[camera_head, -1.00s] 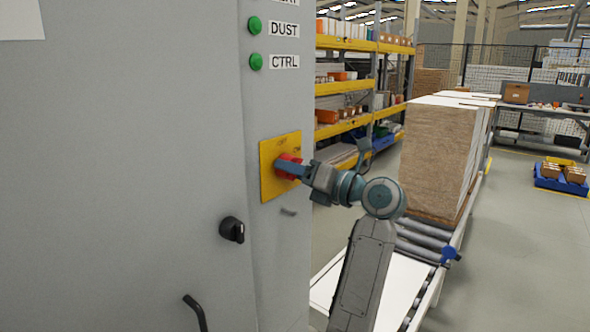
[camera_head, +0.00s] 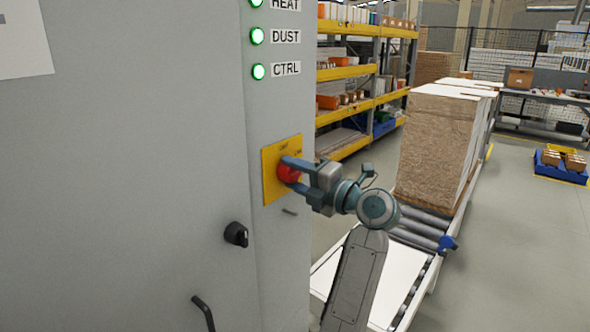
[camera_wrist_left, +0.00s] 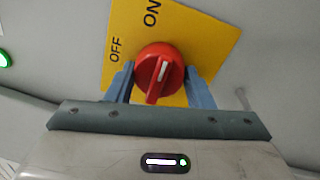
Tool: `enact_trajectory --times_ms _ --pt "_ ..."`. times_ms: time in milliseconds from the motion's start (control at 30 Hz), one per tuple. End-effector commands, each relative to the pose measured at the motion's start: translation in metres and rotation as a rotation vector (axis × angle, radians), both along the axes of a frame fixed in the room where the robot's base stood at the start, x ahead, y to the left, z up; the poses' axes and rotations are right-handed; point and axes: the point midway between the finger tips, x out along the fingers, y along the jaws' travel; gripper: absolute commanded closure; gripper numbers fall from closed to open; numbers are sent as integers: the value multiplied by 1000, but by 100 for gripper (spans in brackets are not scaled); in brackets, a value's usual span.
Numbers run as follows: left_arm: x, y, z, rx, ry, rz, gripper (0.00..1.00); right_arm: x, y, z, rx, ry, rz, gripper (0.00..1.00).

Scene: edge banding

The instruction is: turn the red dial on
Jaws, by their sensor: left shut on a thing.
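The red dial (camera_head: 287,173) sits on a yellow plate (camera_head: 270,188) on the grey cabinet's narrow side face. My left gripper (camera_head: 290,172) is at the dial, with one blue finger above it and one below it in the head view. In the left wrist view the fingers (camera_wrist_left: 160,88) flank the red dial (camera_wrist_left: 158,70) on both sides, shut on it. The dial's white mark points up, roughly towards the ON print on the yellow plate (camera_wrist_left: 195,38); OFF is printed at its left. My right gripper is not in view.
Green lamps labelled HEAT, DUST (camera_head: 257,36) and CTRL (camera_head: 258,72) glow above the plate. A black knob (camera_head: 236,234) and a dark handle (camera_head: 204,312) stick out of the cabinet (camera_head: 130,180). Stacked boards (camera_head: 437,145) stand on a roller conveyor at the right.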

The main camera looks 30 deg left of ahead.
Motion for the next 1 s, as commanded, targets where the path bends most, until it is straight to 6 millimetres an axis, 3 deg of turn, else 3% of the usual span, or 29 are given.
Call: enact_trajectory --times_ms 567,600,700,1000 --pt "0 0 0 4 34 -1 75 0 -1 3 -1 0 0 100" --pt "0 0 0 5 34 -1 48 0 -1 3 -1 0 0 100" --pt "0 0 0 4 33 -1 31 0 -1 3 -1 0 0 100" --pt "0 -1 0 3 32 -1 31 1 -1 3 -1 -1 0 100"
